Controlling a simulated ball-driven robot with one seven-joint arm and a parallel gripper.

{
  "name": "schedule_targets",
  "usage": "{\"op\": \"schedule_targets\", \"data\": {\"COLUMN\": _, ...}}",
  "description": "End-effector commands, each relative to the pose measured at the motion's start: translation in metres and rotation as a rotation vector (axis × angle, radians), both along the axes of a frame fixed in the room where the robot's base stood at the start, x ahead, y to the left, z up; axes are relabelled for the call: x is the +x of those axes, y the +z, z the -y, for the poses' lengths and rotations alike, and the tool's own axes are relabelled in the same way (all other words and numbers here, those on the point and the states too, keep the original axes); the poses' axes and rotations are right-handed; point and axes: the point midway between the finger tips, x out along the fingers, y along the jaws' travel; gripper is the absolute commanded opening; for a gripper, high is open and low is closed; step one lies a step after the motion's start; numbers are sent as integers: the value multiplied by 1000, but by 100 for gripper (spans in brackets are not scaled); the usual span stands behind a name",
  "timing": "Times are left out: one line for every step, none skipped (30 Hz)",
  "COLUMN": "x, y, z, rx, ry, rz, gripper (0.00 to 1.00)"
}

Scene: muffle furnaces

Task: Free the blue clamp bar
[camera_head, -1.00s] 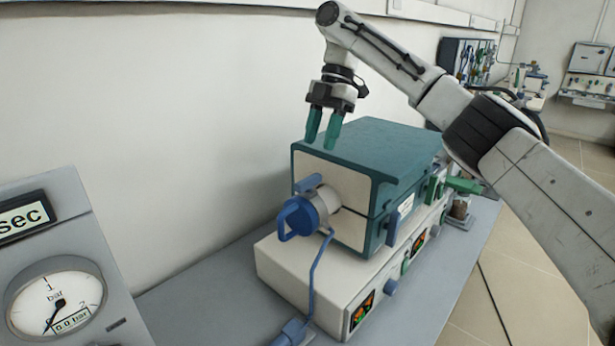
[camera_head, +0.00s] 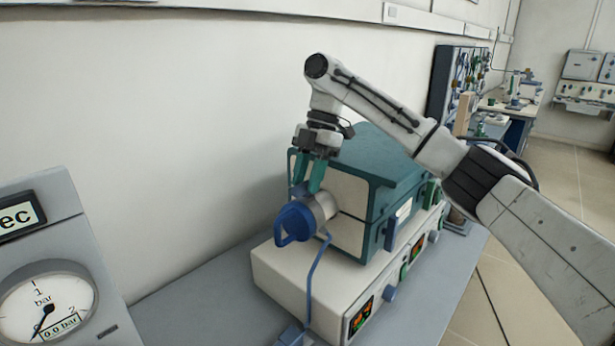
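The blue clamp bar (camera_head: 297,190) is a short blue piece on the front end of the teal furnace (camera_head: 386,165), just above the round blue cap (camera_head: 296,221) on its metal collar. My gripper (camera_head: 308,184) points down at the bar, with its two green fingers apart. The fingertips are at the bar's height in the picture and hide part of it. I cannot tell whether they touch it or straddle it.
The furnace sits on a white control base (camera_head: 290,277) on a grey bench (camera_head: 180,310). A blue hose (camera_head: 311,275) hangs from the cap. A grey gauge box (camera_head: 75,240) stands at the left. The wall is close behind.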

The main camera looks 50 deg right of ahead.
Motion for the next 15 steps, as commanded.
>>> {"op": "schedule_targets", "data": {"x": 0, "y": 0, "z": 0, "rx": 0, "ry": 0, "rz": 0, "gripper": 31}}
{"op": "schedule_targets", "data": {"x": 0, "y": 0, "z": 0, "rx": 0, "ry": 0, "rz": 0, "gripper": 28}}
{"op": "schedule_targets", "data": {"x": 0, "y": 0, "z": 0, "rx": 0, "ry": 0, "rz": 0, "gripper": 25}}
{"op": "schedule_targets", "data": {"x": 0, "y": 0, "z": 0, "rx": 0, "ry": 0, "rz": 0, "gripper": 22}}
{"op": "schedule_targets", "data": {"x": 0, "y": 0, "z": 0, "rx": 0, "ry": 0, "rz": 0, "gripper": 19}}
{"op": "schedule_targets", "data": {"x": 0, "y": 0, "z": 0, "rx": 0, "ry": 0, "rz": 0, "gripper": 15}}
{"op": "schedule_targets", "data": {"x": 0, "y": 0, "z": 0, "rx": 0, "ry": 0, "rz": 0, "gripper": 12}}
{"op": "schedule_targets", "data": {"x": 0, "y": 0, "z": 0, "rx": 0, "ry": 0, "rz": 0, "gripper": 9}}
{"op": "schedule_targets", "data": {"x": 0, "y": 0, "z": 0, "rx": 0, "ry": 0, "rz": 0, "gripper": 5}}
{"op": "schedule_targets", "data": {"x": 0, "y": 0, "z": 0, "rx": 0, "ry": 0, "rz": 0, "gripper": 3}}
{"op": "schedule_targets", "data": {"x": 0, "y": 0, "z": 0, "rx": 0, "ry": 0, "rz": 0, "gripper": 0}}
{"op": "schedule_targets", "data": {"x": 0, "y": 0, "z": 0, "rx": 0, "ry": 0, "rz": 0, "gripper": 0}}
{"op": "schedule_targets", "data": {"x": 0, "y": 0, "z": 0, "rx": 0, "ry": 0, "rz": 0, "gripper": 0}}
{"op": "schedule_targets", "data": {"x": 0, "y": 0, "z": 0, "rx": 0, "ry": 0, "rz": 0, "gripper": 0}}
{"op": "schedule_targets", "data": {"x": 0, "y": 0, "z": 0, "rx": 0, "ry": 0, "rz": 0, "gripper": 0}}
